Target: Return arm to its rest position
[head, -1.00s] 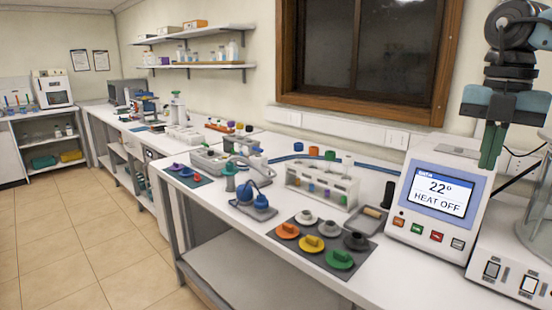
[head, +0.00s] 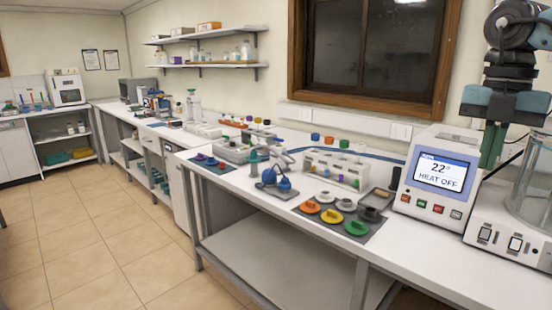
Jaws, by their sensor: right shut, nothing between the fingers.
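My right gripper (head: 493,145) hangs at the upper right of the head view, pointing down, with its green fingers together and nothing between them. It appears in front of the right side of the heater unit (head: 437,176), whose screen reads 22° and HEAT OFF. I cannot tell how far the fingertips are from the unit. My left gripper is not in view.
A dark mat (head: 377,234) with orange, yellow, green and grey knobbed pieces lies left of the heater unit. A tube rack (head: 336,169) stands behind it. A glass vessel apparatus (head: 530,190) stands at the far right. The tiled floor (head: 110,250) at left is clear.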

